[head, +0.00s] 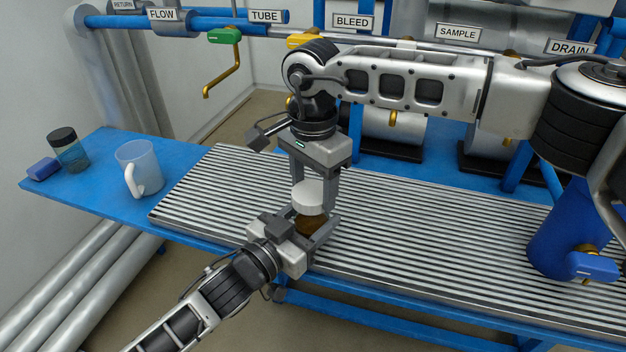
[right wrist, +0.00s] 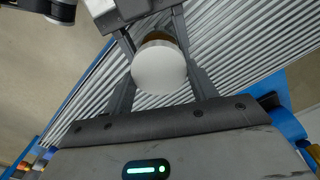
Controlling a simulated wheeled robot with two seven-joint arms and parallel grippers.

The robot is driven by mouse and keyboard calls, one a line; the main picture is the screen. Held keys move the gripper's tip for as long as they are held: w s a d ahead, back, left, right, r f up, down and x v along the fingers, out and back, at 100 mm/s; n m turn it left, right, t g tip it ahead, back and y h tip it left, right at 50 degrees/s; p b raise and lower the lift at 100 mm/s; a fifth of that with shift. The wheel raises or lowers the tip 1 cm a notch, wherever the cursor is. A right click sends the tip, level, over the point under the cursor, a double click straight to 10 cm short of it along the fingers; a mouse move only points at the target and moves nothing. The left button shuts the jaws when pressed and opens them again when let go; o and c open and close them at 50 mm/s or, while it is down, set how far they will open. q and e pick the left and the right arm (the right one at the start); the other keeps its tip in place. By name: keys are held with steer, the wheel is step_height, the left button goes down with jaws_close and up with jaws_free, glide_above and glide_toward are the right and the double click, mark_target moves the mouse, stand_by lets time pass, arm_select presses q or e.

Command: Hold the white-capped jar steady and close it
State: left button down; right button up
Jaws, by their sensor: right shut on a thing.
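The jar (head: 309,222) with brown contents stands upright over the ribbed table top, near its front edge. Its white cap (head: 309,196) sits at its top; I cannot tell whether it is fully seated. My right gripper (head: 311,202) comes from above, its fingers on either side of the cap, shut on it. In the right wrist view the cap (right wrist: 159,69) shows between both fingers, with a brown strip of jar (right wrist: 157,37) beyond. My left gripper (head: 317,230) comes from the front left, its fingers around the jar body, which they partly hide.
A frosted mug (head: 139,167), a dark-lidded jar (head: 69,151) and a small blue block (head: 42,169) stand on the blue table end at left. A blue cylinder with a valve handle (head: 592,266) is at right. The ribbed surface (head: 430,235) between is clear. Labelled pipes run behind.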

steer(key=m, duration=0.4)
steer(key=shift+m, duration=0.3)
steer(key=m, duration=0.4)
steer(key=shift+s+m, duration=0.15)
steer(key=shift+m, duration=0.15)
steer(key=m, duration=0.4)
steer(key=shift+s+m, duration=0.1)
steer(key=shift+m, duration=0.3)
steer(key=m, duration=1.2)
steer(key=shift+s+a, duration=0.1)
steer(key=shift+a, duration=0.05)
steer(key=m, duration=0.4)
steer(key=shift+a+m, duration=0.1)
steer(key=shift+m, duration=0.3)
steer(key=m, duration=0.5)
steer(key=o, duration=0.9)
steer(key=shift+f, duration=0.1)
steer(key=shift+o, duration=0.2)
